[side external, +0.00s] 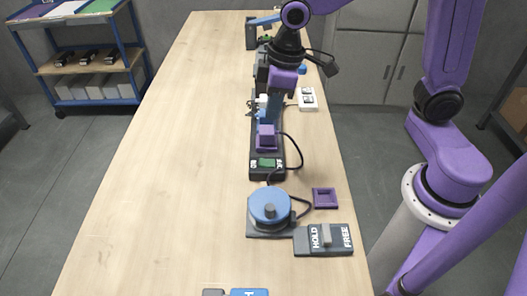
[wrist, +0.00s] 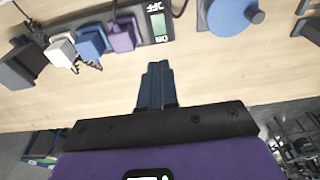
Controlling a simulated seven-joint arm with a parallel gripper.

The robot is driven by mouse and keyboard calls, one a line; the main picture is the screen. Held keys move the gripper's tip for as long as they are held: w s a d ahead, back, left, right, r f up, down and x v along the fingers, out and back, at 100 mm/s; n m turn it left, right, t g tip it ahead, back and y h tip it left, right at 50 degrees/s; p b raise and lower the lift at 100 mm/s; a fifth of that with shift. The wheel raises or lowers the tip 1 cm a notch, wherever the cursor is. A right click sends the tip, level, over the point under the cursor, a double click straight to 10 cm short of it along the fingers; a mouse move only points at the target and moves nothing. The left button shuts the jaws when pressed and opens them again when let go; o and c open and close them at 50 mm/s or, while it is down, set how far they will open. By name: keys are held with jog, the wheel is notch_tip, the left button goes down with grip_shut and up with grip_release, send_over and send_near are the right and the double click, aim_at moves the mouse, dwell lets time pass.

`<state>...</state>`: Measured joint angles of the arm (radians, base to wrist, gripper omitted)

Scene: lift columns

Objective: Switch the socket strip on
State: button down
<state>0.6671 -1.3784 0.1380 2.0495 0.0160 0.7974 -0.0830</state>
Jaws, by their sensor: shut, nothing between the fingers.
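The dark socket strip (side external: 267,176) lies lengthwise on the table. Its green switch (side external: 266,162) is at the near end, and it also shows in the wrist view (wrist: 158,25) between ON and OFF labels. Which way the switch is set is too small to tell. A purple plug (side external: 266,136) stands beside the switch, with blue (wrist: 91,40), white (wrist: 61,50) and black (wrist: 24,64) blocks further along in the wrist view. My gripper (wrist: 156,68) is shut and empty, fingers pointing down. In the side view it hangs at the plugs, partly covering them; contact cannot be told.
A blue round knob (side external: 269,206) on a grey base stands near the strip's near end. Beside it are a HOLD/FREE slider box (side external: 325,241) and a purple square frame (side external: 325,198). A white box (side external: 307,99) lies right of the strip. The table's left side is clear.

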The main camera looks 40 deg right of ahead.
aim_at(263, 162)
jog(key=f, duration=0.4)
jog(key=w+a+f, duration=0.1)
jog(key=f, duration=0.8)
jog(key=shift+w+a+f, duration=0.2)
jog(key=shift+a+f, duration=0.1)
jog(key=shift+f, duration=0.1)
jog(key=shift+f, duration=0.1)
jog(key=shift+w+a+f, duration=0.1)
jog(key=shift+f, duration=0.05)
jog(key=shift+f+h, duration=0.1)
jog(key=shift+h, duration=0.2)
